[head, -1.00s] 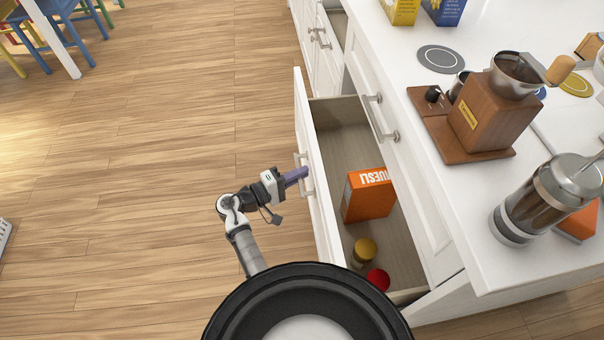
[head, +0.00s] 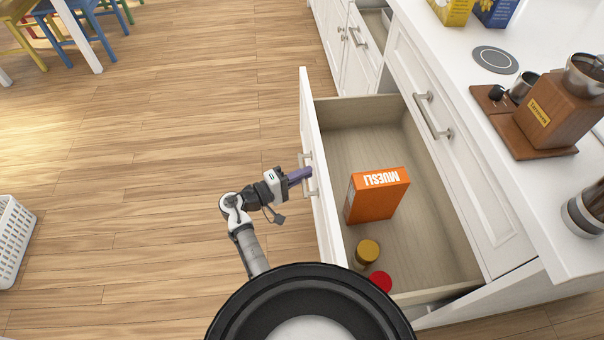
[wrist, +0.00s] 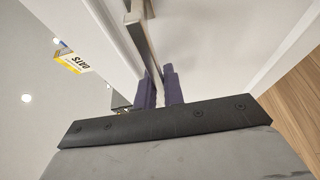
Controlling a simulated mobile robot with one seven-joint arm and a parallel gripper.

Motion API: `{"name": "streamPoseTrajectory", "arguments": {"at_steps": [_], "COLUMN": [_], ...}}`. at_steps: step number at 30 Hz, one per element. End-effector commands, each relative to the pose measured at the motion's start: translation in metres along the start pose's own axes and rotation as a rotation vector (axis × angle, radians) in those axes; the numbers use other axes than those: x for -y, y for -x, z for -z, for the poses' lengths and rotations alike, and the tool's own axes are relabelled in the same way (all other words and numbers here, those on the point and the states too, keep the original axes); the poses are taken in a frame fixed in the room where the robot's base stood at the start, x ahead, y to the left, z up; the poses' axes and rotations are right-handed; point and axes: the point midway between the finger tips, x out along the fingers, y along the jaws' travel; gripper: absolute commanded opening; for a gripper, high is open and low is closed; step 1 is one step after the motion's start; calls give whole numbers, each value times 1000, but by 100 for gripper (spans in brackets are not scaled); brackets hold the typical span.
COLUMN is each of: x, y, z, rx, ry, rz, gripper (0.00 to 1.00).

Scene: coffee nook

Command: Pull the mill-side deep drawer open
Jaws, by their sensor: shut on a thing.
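The deep drawer (head: 312,150) stands pulled well out from the white counter, below the wooden coffee mill (head: 562,112). Inside it are an orange muesli box (head: 376,196), a jar with a mustard-brown lid (head: 367,252) and a red-lidded item (head: 380,281). My gripper (head: 304,175) is at the drawer front's bar handle (head: 308,160). In the wrist view the purple fingers of my gripper (wrist: 160,88) stand on both sides of the metal handle (wrist: 140,45), shut on it.
Another drawer (head: 374,22) farther along the counter is partly open. A closed drawer front with a handle (head: 433,115) is above the open drawer. A white basket (head: 12,240) stands on the floor at left.

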Motion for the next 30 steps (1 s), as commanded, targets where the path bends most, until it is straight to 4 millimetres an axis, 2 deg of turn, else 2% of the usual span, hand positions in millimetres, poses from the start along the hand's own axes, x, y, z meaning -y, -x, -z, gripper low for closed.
{"name": "streamPoseTrajectory", "arguments": {"at_steps": [14,15,20,30], "x": [-1,-1,-1,0], "y": [-1,-1,-1,4], "z": [0,0,0,0], "rx": [1,1,1,-1], "ry": [-1,-1,-1,-1], "rz": [-1,-1,0,0], "gripper": [0,13,32,32]}}
